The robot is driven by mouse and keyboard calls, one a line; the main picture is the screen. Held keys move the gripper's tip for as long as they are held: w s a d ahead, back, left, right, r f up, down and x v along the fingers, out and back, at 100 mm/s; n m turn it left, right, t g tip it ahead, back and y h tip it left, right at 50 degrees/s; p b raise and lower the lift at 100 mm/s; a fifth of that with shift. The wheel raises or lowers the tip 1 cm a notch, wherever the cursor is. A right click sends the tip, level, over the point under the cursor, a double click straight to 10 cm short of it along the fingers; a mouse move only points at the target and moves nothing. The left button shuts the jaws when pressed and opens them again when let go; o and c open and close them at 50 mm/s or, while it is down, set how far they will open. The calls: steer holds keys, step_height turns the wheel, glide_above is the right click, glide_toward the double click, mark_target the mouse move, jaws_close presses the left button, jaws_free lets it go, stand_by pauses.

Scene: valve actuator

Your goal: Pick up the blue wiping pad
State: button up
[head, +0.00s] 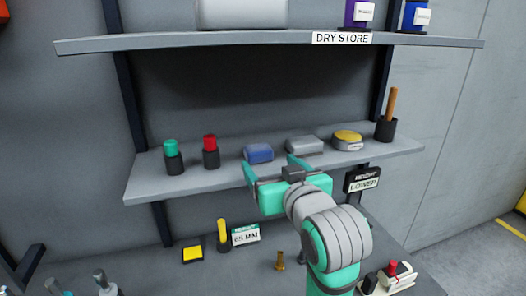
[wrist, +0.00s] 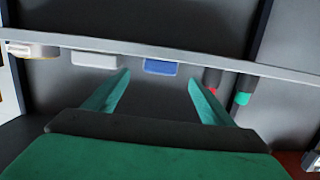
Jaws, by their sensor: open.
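The blue wiping pad (head: 258,153) lies on the lower grey shelf, between a red-topped cylinder and a grey block. It also shows in the wrist view (wrist: 160,67), beyond the fingers and between their directions. My gripper (head: 272,166) is open and empty, in front of the shelf with its fingers pointing toward it. In the wrist view the two green fingers (wrist: 158,93) are spread wide, with nothing between them. I cannot tell the exact gap from the fingertips to the pad.
The lower shelf (head: 190,183) also holds a green-topped cylinder (head: 172,157), the red-topped cylinder (head: 210,151), the grey block (head: 305,145), a yellow-topped round tin (head: 347,140) and a dark cup with a brown stick (head: 386,126). An upper shelf (head: 270,40) hangs above. A bench with small items lies below.

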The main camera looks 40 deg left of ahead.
mark_target(261, 156)
steer(key=x, duration=0.3)
steer(key=shift+a+f, duration=0.1)
steer(key=shift+a, duration=0.35)
steer(key=shift+w+a+f, duration=0.1)
steer(key=shift+w+a, duration=0.4)
steer(key=shift+a, duration=0.05)
steer(key=x, duration=0.5)
steer(key=c, duration=1.2)
